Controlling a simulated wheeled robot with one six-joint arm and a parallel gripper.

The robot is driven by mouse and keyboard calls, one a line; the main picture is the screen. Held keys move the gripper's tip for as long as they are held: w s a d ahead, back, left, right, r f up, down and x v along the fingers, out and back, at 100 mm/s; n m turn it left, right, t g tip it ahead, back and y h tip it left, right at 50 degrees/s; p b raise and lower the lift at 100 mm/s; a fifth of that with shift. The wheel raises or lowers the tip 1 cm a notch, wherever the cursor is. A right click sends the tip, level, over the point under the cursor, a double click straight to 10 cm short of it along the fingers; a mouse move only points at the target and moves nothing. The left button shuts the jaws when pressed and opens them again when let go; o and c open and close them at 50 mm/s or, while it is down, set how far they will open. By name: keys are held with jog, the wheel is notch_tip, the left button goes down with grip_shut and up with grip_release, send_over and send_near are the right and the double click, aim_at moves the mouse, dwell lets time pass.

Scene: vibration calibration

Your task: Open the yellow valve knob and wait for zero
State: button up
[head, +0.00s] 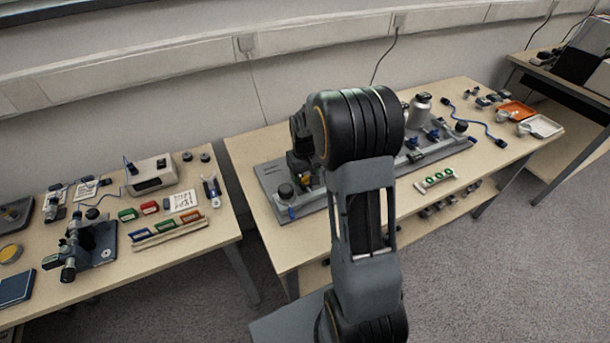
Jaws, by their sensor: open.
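A small yellow spot, which looks like the yellow valve knob (305,181), shows on the grey base plate (313,204) at the left of the middle table. My gripper (303,172) points down right above it, with its jaws open. The dark jaws and my arm cover most of the knob, so I cannot tell whether they touch it or how it is turned. A dark round part (286,190) stands on the plate just left of my gripper. No readable display or gauge shows.
The middle table (252,149) also holds a silver bottle (420,109), a green-dotted strip (436,179), a blue cable (477,123), and an orange tray (515,110) beside a white tray (541,126). A left table (215,239) carries a beige instrument (151,174) and tools. My arm hides the plate's middle.

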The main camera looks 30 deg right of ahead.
jog(key=shift+f, duration=0.1)
jog(key=c, duration=0.9)
jog(key=shift+c, duration=0.2)
jog(key=shift+m, duration=0.3)
jog(key=m, duration=0.4)
jog(key=shift+p, duration=0.35)
jog(key=m, duration=0.4)
jog(key=shift+m, duration=0.3)
jog(key=m, duration=0.4)
jog(key=shift+p, duration=0.35)
jog(key=m, duration=0.4)
jog(key=shift+m, duration=0.5)
